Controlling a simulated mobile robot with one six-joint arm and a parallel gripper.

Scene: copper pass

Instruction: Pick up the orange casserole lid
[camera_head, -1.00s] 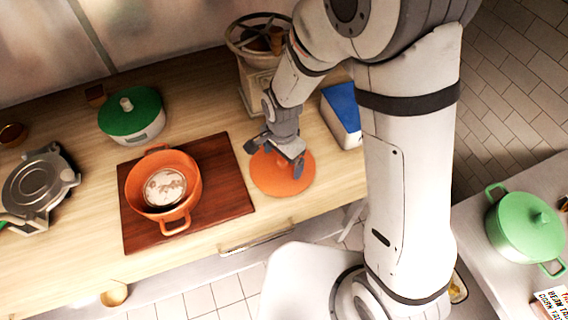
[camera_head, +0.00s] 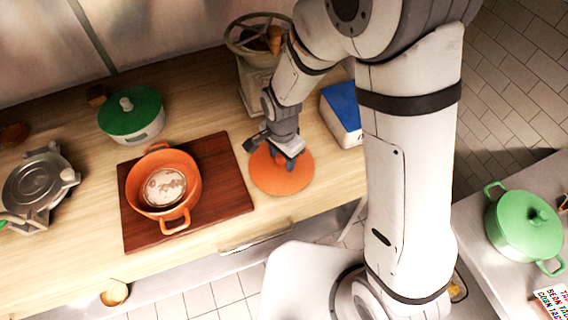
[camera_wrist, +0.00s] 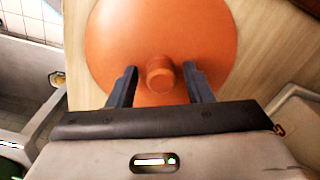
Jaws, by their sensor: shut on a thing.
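The orange casserole lid (camera_head: 296,181) lies flat on the wooden counter, to the right of the dark red board. In the wrist view the lid (camera_wrist: 120,40) shows as a round disc with a short round knob (camera_wrist: 160,74) at its middle. My gripper (camera_head: 285,162) reaches down over the lid from above and is shut on it at the knob. In the wrist view the two dark fingers of my gripper (camera_wrist: 160,80) stand on either side of the knob. The fingertips partly hide the knob in the head view.
An orange casserole (camera_head: 146,192) stands open on the dark red board (camera_head: 226,180). A blue-and-white box (camera_head: 343,112) and a grinder with a wheel (camera_head: 250,75) stand close behind the lid. A green-lidded pot (camera_head: 130,112) is at the back left. A green pot (camera_head: 524,228) is at right.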

